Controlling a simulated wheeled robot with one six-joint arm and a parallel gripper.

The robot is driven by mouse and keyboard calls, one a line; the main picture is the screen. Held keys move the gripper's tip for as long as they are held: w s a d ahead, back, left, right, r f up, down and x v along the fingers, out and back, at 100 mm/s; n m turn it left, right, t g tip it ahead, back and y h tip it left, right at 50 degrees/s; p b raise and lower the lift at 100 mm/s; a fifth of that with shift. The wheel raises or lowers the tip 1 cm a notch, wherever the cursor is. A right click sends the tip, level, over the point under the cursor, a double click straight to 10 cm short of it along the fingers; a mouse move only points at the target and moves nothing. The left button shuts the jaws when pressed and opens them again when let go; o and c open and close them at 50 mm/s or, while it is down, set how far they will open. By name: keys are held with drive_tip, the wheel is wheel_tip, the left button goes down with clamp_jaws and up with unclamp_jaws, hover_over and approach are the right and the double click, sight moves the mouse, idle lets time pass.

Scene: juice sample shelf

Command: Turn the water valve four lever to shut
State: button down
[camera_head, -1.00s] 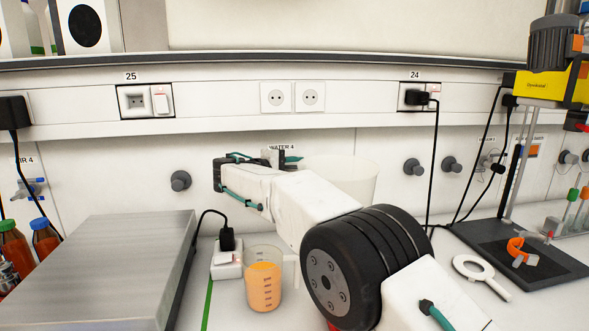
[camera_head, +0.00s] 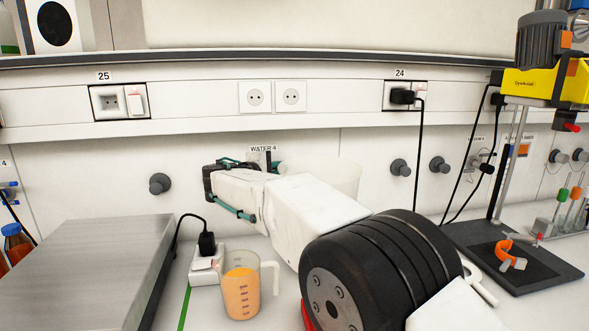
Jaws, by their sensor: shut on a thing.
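The WATER 4 label (camera_head: 263,148) is on the white wall panel in the middle of the head view. Just below it is the water valve four lever (camera_head: 281,168), of which only a small end shows. My gripper (camera_head: 268,160) is at the valve, shut on the lever. My white wrist and its teal cables hide most of the valve body and much of the lever, so its exact angle cannot be told.
A beaker of orange juice (camera_head: 241,291) stands below my arm, beside a white socket block (camera_head: 205,264). A steel box (camera_head: 95,275) fills the left front. Grey knobs (camera_head: 160,184) stick out of the wall.

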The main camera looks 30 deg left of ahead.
drive_tip(key=c, duration=1.5)
unclamp_jaws()
drive_tip(key=s+r, duration=0.1)
drive_tip(key=s, duration=0.6)
drive_tip(key=shift+s+a, duration=0.3)
drive_tip(key=shift+s, duration=0.1)
